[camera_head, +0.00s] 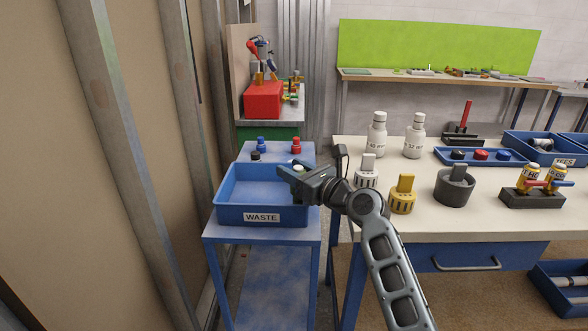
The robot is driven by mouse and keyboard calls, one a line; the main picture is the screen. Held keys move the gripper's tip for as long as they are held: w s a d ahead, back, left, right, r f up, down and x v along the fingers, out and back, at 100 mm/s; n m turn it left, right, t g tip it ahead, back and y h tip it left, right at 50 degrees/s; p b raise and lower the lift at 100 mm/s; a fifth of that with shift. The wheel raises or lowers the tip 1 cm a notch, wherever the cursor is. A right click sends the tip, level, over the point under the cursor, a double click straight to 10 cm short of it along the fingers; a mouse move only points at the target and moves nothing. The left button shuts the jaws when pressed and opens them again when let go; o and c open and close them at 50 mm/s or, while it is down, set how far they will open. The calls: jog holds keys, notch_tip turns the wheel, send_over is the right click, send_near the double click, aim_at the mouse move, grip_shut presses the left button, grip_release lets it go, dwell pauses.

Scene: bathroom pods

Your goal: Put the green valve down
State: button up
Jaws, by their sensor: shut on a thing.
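My gripper (295,181) is shut and hangs over the right part of the blue tray labelled WASTE (235,214). The thing in its jaws is almost wholly hidden by the gripper, so I cannot make out the green valve's shape. A small pale round piece (298,167) shows just behind the jaws; I cannot tell whether it is part of the held thing or stands beyond it. The visible floor of the tray is empty.
The tray stands on a blue trolley (262,235), with blue (261,143), red (296,145) and black (255,156) knobs behind it. The workbench (460,222) at right holds white bottles (376,136), a yellow-based part (403,198) and a grey cup (454,188). A wall frame closes the left.

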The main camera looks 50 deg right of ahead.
jog(key=shift+f, duration=0.3)
jog(key=o, duration=1.2)
jog(key=shift+c, duration=0.2)
jog(key=shift+r, duration=0.15)
jog(key=shift+r, duration=0.3)
jog(key=shift+s+r, duration=0.15)
jog(key=shift+s, duration=0.25)
jog(key=s+a, duration=0.1)
jog(key=s, duration=1)
jog(key=shift+a, duration=0.25)
